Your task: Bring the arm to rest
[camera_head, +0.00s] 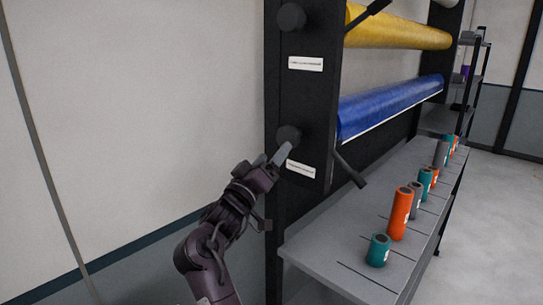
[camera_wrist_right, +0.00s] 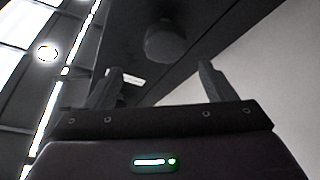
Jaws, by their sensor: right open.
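My right arm (camera_head: 215,250) reaches up from the bottom of the head view. My right gripper (camera_head: 283,153) is at the lower dark round knob (camera_head: 289,134) on the end panel of the vinyl roll rack. In the right wrist view the gripper (camera_wrist_right: 158,72) is open, its two fingers apart with nothing between them. The knob (camera_wrist_right: 165,42) shows beyond the fingertips there. I cannot tell whether a finger touches it. My left gripper is not in view.
The rack (camera_head: 305,95) holds a blue roll (camera_head: 385,106) and a yellow roll (camera_head: 400,28). Several teal, orange and grey rolls stand on the grey shelf (camera_head: 325,245); the nearest is teal (camera_head: 378,250). A handle (camera_head: 350,168) sticks out below the blue roll. The wall at left is bare.

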